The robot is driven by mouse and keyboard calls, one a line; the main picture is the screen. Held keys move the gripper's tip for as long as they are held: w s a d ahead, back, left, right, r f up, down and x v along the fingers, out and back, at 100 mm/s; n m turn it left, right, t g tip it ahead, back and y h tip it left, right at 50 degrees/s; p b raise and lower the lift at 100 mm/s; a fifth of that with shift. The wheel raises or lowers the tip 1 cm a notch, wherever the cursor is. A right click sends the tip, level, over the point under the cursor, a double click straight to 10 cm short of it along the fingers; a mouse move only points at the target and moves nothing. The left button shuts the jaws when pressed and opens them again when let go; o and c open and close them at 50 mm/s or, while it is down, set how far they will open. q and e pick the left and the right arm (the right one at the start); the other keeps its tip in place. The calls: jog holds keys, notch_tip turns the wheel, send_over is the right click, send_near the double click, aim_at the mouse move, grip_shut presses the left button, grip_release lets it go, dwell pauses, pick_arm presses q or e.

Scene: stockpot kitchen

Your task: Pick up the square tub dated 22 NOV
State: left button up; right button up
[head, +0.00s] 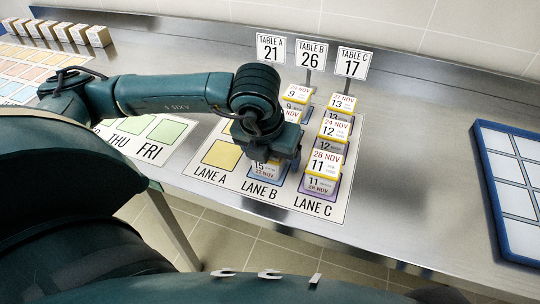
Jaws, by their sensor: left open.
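The square tub (262,171) at the front of Lane B shows a front label that reads 15 and 22 NOV. Its top is hidden under my left gripper (278,163). My left gripper is open and sits right over this tub, with its fingers pointing down. I cannot tell whether the fingers touch the tub. My right gripper is not in view.
Lane C holds a front tub (326,165), a middle tub (335,130) and a back tub (342,103) close to the right. More Lane B tubs (297,94) stand behind. Lane A's front yellow square (222,154) is bare. A blue-edged tray (515,170) lies far right.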

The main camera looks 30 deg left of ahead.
pick_arm(q)
jog(key=shift+c, duration=0.2)
jog(key=c, duration=1.1)
jog(key=shift+r, duration=0.1)
